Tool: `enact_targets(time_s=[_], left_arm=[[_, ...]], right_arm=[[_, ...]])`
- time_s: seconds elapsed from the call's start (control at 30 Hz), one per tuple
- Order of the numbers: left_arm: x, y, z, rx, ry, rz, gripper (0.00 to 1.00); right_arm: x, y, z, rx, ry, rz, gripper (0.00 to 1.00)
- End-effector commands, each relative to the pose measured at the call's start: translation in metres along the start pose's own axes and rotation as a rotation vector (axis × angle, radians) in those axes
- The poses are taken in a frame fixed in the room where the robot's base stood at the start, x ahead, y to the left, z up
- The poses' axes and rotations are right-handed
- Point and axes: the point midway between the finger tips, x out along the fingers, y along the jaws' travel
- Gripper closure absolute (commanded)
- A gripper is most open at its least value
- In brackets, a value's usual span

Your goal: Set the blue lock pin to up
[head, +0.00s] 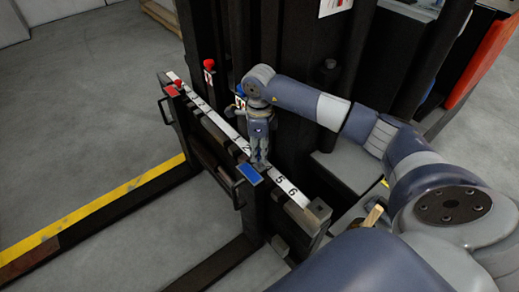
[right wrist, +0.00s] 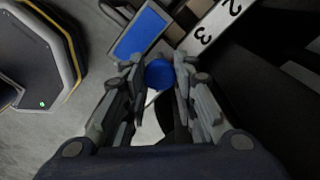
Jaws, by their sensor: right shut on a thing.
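My right gripper (head: 260,160) points down at the fork carriage, beside the blue plate (head: 250,174). In the right wrist view, its fingers (right wrist: 158,85) are closed around the round blue head of the lock pin (right wrist: 159,74). The blue plate (right wrist: 142,32) lies just beyond the pin there. In the head view the gripper hides the pin, and I cannot tell its height. My left gripper is not in view.
A white number strip (head: 288,188) runs along the carriage's top bar. A red pin (head: 178,85) and red plate (head: 172,92) sit at its far end. Red (head: 209,65) and blue (head: 240,90) knobs stand behind the bar.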

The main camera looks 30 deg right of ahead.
Motion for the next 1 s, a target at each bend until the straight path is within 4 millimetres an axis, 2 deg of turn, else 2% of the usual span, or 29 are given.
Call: enact_targets(time_s=[0.03, 0.07, 0.13, 0.17, 0.43, 0.57, 0.67, 1.0], left_arm=[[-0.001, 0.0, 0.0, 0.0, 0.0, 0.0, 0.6], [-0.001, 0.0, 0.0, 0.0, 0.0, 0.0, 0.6], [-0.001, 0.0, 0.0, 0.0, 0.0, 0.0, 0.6], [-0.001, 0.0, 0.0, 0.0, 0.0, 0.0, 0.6], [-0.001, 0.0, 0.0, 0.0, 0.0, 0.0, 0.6], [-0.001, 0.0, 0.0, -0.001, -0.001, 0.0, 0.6], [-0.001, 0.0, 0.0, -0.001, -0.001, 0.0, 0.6], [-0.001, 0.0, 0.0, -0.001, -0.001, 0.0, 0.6]], right_arm=[[-0.005, -0.003, 0.001, 0.001, -0.006, -0.007, 1.0], [-0.005, -0.003, 0.001, 0.001, -0.006, -0.007, 0.72], [-0.005, -0.003, 0.001, 0.001, -0.006, -0.008, 0.56], [-0.005, -0.003, 0.001, 0.001, -0.006, -0.007, 0.52], [-0.003, -0.002, 0.001, 0.0, -0.004, -0.004, 0.52], [-0.008, -0.002, 0.001, 0.001, -0.004, -0.005, 0.52], [-0.021, -0.003, 0.001, 0.0, -0.005, -0.008, 0.52], [-0.092, -0.003, 0.001, 0.0, -0.007, -0.009, 0.52]])
